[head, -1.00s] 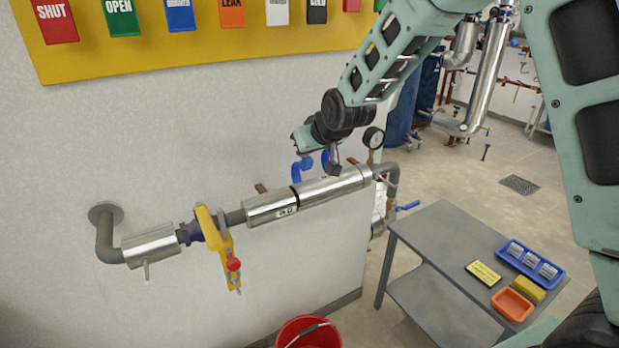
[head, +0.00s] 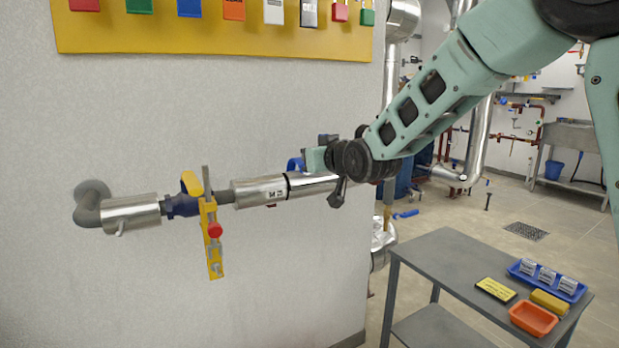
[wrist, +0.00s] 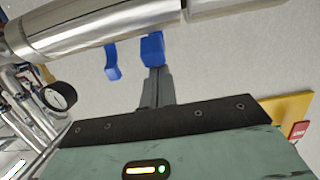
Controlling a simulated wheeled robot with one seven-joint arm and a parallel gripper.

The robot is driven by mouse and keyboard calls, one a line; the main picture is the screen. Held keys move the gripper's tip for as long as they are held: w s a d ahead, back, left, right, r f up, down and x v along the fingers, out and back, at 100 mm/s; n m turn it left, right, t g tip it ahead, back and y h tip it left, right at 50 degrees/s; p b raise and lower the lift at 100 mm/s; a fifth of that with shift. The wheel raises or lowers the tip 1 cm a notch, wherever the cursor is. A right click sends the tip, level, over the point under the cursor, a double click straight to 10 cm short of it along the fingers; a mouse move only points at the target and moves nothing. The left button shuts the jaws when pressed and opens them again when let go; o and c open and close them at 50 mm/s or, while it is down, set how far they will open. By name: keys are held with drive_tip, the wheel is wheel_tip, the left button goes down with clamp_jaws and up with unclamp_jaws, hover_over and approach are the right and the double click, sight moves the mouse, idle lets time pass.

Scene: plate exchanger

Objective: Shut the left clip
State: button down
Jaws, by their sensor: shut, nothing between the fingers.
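Two blue clips sit along the upper side of a shiny metal sleeve (head: 262,191) on the wall pipe. The left clip (head: 296,164) stands up from the sleeve, just left of my gripper (head: 316,159) in the head view. In the wrist view, which looks turned over, the left clip (wrist: 152,48) is directly ahead of my grey fingertips (wrist: 155,73). The fingers are together and overlap its near end; I cannot tell whether they touch it. The right clip (wrist: 112,60) juts from the sleeve beside it. My gripper and wrist hide it in the head view.
A yellow-handled valve with a yellow lockout bar (head: 210,240) and red knob is on the pipe at left. A pressure gauge (wrist: 60,96) is close to my gripper. A grey cart (head: 450,262) with trays stands at lower right.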

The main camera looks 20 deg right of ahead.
drive_tip(key=s+f+t+b, duration=0.1)
drive_tip(key=f+b, duration=0.1)
drive_tip(key=b, duration=0.4)
drive_tip(key=s+f+t+b, duration=0.1)
drive_tip(key=f+t+b, duration=0.1)
drive_tip(key=b, duration=0.4)
drive_tip(key=s+f+t+y+b, duration=0.1)
drive_tip(key=f+t+b, duration=0.1)
drive_tip(key=b, duration=0.4)
drive_tip(key=shift+d+f, duration=0.3)
drive_tip(key=shift+f, duration=0.2)
drive_tip(key=shift+f, duration=0.3)
